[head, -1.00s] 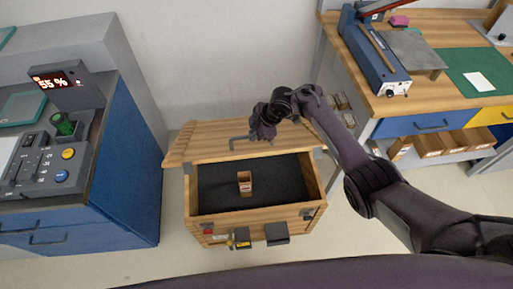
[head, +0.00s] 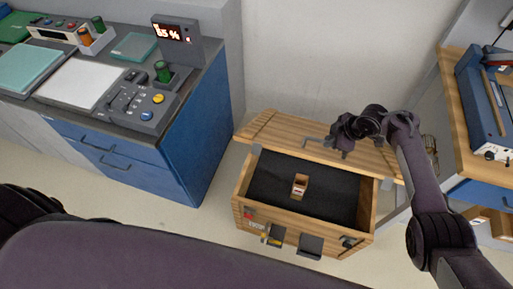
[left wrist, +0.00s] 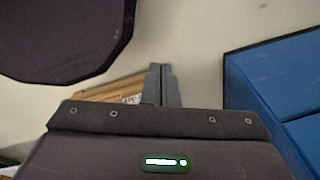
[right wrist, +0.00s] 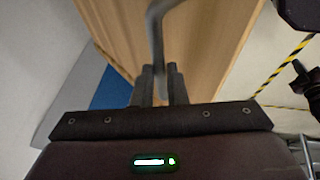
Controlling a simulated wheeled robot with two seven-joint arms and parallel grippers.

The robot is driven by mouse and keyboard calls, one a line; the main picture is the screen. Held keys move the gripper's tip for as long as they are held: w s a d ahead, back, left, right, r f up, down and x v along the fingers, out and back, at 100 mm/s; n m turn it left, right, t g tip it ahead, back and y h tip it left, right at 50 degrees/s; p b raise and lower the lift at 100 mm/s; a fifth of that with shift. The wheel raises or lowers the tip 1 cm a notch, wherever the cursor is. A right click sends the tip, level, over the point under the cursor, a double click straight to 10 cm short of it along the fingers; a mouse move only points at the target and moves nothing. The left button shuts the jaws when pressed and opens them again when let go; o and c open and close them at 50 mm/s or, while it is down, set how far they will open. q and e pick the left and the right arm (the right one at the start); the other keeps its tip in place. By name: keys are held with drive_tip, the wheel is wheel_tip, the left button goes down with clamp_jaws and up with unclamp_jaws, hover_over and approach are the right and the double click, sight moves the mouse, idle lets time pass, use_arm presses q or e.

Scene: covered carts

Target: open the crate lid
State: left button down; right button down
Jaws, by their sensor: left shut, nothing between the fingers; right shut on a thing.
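The wooden crate (head: 282,222) stands on the floor with its lid (head: 275,128) swung back along the far side. The dark interior is uncovered, and a small box (head: 300,185) sits in it. My right gripper (head: 342,146) is at the lid; in the right wrist view (right wrist: 157,78) its fingers are shut on the grey bar handle (right wrist: 157,38) of the wooden lid (right wrist: 205,45). My left gripper (left wrist: 161,75) is shut and empty, with part of the crate (left wrist: 110,93) beyond it. The head view shows only part of my left arm at the lower left, not its fingers.
A blue cabinet (head: 185,150) with a control panel and a 55 % display (head: 174,30) stands left of the crate. A wooden workbench (head: 458,115) stands at the right. The wall is close behind the lid. Bare floor lies between cabinet and crate.

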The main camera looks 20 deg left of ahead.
drive_tip(key=shift+w+d+f, duration=0.1)
drive_tip(key=shift+w, duration=0.05)
use_arm(q)
drive_tip(key=w+a+r+m+t+y, duration=0.1)
drive_tip(key=w+r+m+t, duration=0.2)
drive_tip(key=w+r+m, duration=0.65)
drive_tip(key=w+a+r+m+t, duration=0.1)
drive_tip(key=w+r+m+t, duration=0.4)
drive_tip(key=w, duration=0.7)
drive_tip(key=w+d+r+m+t+h, duration=0.1)
drive_tip(key=d+r+m, duration=0.2)
drive_tip(key=r+m, duration=0.3)
drive_tip(key=w+d+r+m+t, duration=0.1)
drive_tip(key=d+r+m, duration=0.2)
drive_tip(key=r+m, duration=0.25)
drive_tip(key=w+d+r+m+t+h, duration=0.1)
drive_tip(key=w+d+r+m+t, duration=0.15)
drive_tip(key=r+m, duration=0.3)
drive_tip(key=w, duration=1)
drive_tip(key=shift+w+d+r+g, duration=0.15)
drive_tip(key=shift+w+g, duration=0.2)
drive_tip(key=shift+g, duration=0.1)
